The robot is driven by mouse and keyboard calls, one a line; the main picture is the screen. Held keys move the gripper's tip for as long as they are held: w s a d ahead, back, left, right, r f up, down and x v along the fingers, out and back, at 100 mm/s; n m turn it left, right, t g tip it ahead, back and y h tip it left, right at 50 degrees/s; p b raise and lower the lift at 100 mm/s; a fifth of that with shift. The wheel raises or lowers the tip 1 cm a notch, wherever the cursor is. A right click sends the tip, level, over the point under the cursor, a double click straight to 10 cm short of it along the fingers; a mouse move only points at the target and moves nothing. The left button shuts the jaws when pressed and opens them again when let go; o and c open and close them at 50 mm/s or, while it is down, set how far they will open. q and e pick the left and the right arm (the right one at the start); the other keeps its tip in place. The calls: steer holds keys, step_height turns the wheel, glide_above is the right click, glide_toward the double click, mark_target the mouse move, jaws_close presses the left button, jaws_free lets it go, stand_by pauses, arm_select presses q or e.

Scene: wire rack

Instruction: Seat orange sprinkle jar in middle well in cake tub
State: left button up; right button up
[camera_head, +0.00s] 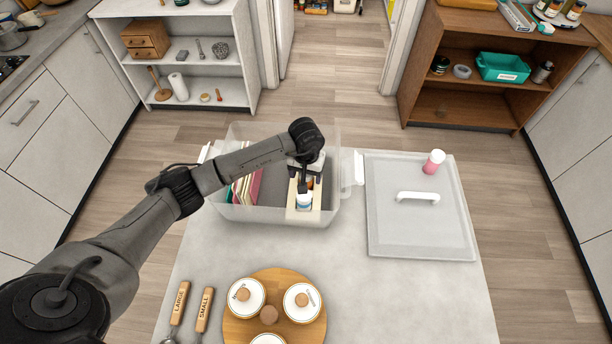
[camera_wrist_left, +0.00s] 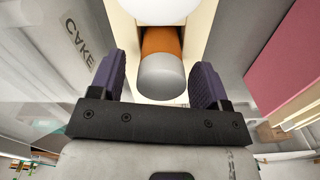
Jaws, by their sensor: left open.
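The clear cake tub (camera_head: 265,214) stands on the table with a pale wooden holder (camera_head: 291,205) at its right side. The orange sprinkle jar (camera_wrist_left: 161,42) shows in the left wrist view with its grey-white lid toward me, between the holder's pale walls. A sliver of orange (camera_head: 310,184) shows in the head view, mostly hidden by my gripper. My left gripper (camera_wrist_left: 158,82) is open, with one dark finger on each side of the jar's lid. Whether the jar rests fully in the middle well I cannot tell. My right gripper is not in view.
A white-and-blue jar (camera_head: 304,201) stands at the holder's near end. Upright coloured boards (camera_head: 246,187) fill the tub's left. The tub's lid (camera_head: 420,228) lies at right with a pink jar (camera_head: 433,162) at its far edge. A round wooden tray (camera_head: 269,334) holds lidded pots.

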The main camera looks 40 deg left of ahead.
arm_select(q)
step_height(320, 180, up, 10)
steer(key=shift+r, duration=0.25)
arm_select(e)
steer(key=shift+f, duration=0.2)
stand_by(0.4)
